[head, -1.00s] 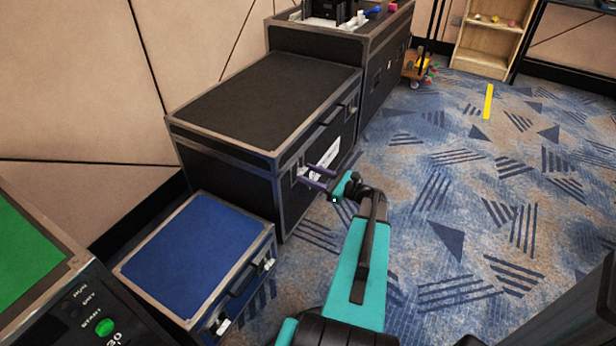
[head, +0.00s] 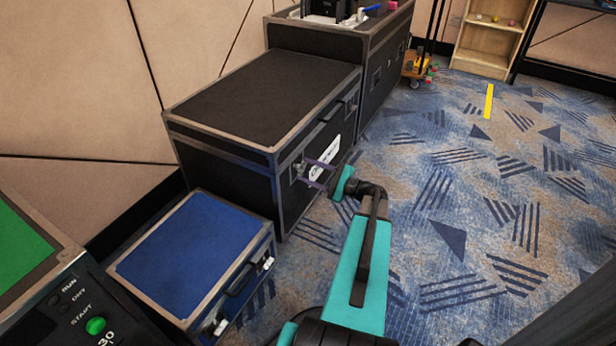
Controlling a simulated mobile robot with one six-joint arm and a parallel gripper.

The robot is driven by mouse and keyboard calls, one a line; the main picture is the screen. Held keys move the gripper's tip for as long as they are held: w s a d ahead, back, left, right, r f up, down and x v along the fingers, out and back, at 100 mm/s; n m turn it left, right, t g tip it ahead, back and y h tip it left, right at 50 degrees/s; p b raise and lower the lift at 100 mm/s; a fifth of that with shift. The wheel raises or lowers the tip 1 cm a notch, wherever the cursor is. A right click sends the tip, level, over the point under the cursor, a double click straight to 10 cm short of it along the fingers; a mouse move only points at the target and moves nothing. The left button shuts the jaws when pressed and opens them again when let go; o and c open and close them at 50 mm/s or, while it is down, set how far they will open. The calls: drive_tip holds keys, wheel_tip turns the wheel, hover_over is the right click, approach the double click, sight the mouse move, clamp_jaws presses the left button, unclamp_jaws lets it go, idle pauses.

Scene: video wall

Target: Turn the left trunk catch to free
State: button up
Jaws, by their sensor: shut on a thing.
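The black trunk (head: 262,95) with grey metal edges stands against the wall, its lid closed. Its left catch (head: 298,167) is a small metal part on the front face, left of a white label (head: 324,159). My gripper (head: 304,171) reaches this face from the right, its two purple fingers shut on the left catch. The fingers partly cover the catch, and its exact angle is too small to tell.
A blue case (head: 195,255) with a handle and two latches stands in front of the black trunk. A control box (head: 85,300) with a green button is at lower left. A taller black case (head: 385,65) stands behind.

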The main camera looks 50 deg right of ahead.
drive_tip(key=shift+s+a+f+n+b, duration=0.1)
drive_tip(key=shift+n+b, duration=1.65)
drive_tip(key=shift+n, duration=0.7)
drive_tip(key=shift+a+f+n+b, duration=0.1)
drive_tip(key=shift+n+b, duration=1.65)
drive_tip(key=shift+n, duration=0.7)
drive_tip(key=shift+r, duration=0.1)
drive_tip(key=o, duration=1)
drive_tip(key=shift+d, duration=0.1)
drive_tip(key=shift+o, duration=0.2)
drive_tip(key=shift+d+r, duration=0.1)
